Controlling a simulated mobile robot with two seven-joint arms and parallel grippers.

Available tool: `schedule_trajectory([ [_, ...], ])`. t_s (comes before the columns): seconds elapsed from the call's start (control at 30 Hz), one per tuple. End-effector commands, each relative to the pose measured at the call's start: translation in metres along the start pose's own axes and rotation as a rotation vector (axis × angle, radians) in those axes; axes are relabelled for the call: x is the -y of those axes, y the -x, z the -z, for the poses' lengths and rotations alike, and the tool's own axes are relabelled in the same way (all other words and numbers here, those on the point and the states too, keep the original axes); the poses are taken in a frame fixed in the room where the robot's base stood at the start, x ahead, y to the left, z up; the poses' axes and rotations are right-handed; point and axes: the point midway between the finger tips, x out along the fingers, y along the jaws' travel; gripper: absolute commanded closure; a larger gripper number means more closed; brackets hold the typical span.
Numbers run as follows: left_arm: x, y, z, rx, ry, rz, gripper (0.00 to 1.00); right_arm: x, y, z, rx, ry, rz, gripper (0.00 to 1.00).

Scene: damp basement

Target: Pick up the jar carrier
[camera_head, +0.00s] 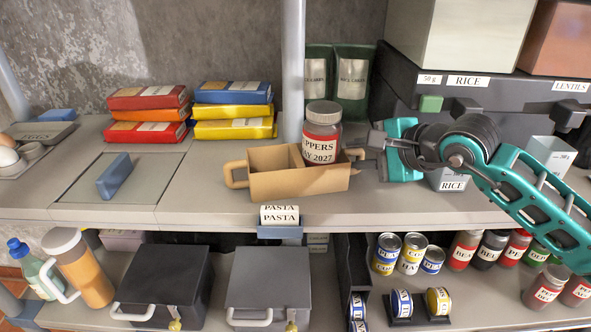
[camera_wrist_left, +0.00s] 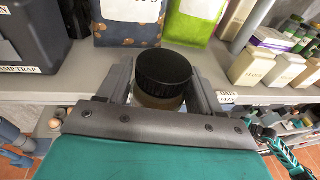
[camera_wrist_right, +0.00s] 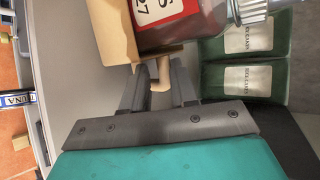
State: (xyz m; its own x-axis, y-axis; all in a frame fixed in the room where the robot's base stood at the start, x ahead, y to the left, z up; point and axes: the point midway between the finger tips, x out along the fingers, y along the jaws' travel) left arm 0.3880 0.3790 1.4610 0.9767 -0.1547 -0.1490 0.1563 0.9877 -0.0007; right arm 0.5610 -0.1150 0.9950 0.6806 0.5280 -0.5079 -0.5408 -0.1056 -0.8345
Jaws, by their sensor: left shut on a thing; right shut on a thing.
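The jar carrier (camera_head: 300,186) is a tan open box with a loop handle at each end, standing on the shelf. A red jar with a grey lid (camera_head: 321,135), its label partly reading "2027", stands in its right part; the left part looks empty. My right gripper (camera_head: 366,152) is at the carrier's right end. In the right wrist view its fingers (camera_wrist_right: 160,72) are shut on the carrier's tan handle (camera_wrist_right: 159,77). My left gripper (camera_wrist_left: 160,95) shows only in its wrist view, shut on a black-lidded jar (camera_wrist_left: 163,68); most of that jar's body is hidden.
Red, orange and yellow packets (camera_head: 235,112) are stacked behind and left of the carrier. A post (camera_head: 292,70) and green bags (camera_head: 352,80) stand behind it. A "PASTA" label holder (camera_head: 280,216) is on the shelf edge. Dark bins (camera_head: 470,95) stand at right.

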Motion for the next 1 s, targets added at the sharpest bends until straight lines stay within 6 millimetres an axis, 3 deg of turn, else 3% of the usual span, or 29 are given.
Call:
schedule_trajectory([
  [0.53,0.000,0.000,0.001,0.003,0.000,0.000,0.80,0.002,0.006,-0.002,-0.006,0.004,-0.007,1.00],
  [1.0,0.000,0.001,-0.002,0.003,0.000,0.000,0.80,0.055,0.038,-0.016,-0.002,0.002,0.003,1.00],
])
